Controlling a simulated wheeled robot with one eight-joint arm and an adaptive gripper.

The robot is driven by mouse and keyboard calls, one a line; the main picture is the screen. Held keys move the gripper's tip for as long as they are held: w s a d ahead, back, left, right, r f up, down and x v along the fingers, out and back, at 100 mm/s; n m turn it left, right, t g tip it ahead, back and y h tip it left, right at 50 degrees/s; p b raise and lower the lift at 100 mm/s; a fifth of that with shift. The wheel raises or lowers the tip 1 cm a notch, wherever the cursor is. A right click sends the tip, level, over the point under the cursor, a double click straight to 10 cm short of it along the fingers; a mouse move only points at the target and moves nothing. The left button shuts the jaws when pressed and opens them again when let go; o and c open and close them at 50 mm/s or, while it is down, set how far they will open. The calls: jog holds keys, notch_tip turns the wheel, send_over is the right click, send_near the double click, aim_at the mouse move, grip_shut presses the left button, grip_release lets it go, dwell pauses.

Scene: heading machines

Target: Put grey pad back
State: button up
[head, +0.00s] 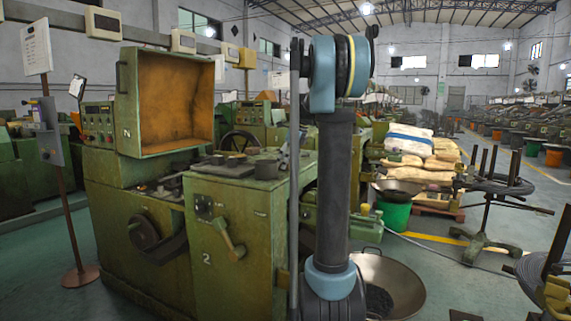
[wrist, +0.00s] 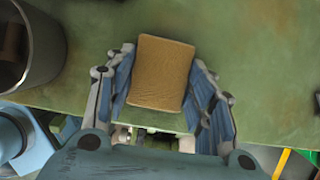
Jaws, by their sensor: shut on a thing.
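A block-like pad (wrist: 160,72) with a finely textured face sits between the two fingers of my gripper (wrist: 159,88) in the wrist view. It looks tan-brown there rather than grey. The blue-lined fingers press on its left and right sides, so the gripper is shut on it. A green painted surface (wrist: 245,35) lies beneath; I cannot tell whether the pad touches it. In the head view my arm stands upright in the middle, and I cannot make out the gripper or the pad.
A dark grey metal cup (wrist: 30,50) stands left of the pad. In the head view a green machine (head: 240,225) with dark parts on top stands left of my arm. A wide metal bowl (head: 388,280) is on the floor, near a green bucket (head: 394,212).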

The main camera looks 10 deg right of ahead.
jog(key=o, duration=1.2)
jog(key=v, duration=1.2)
jog(key=s+a+f+n+h, duration=0.2)
jog(key=s+f+n, duration=1)
jog(key=s+f, duration=0.5)
jog(key=s+a+f+n+h, duration=0.1)
jog(key=s+a+f+n, duration=0.1)
jog(key=s+f+n, duration=1.1)
jog(key=s+f, duration=0.5)
jog(key=s, duration=0.6)
jog(key=shift+a+f+g+h, duration=0.2)
jog(key=shift+a+g+h, duration=0.1)
jog(key=shift+h, duration=0.1)
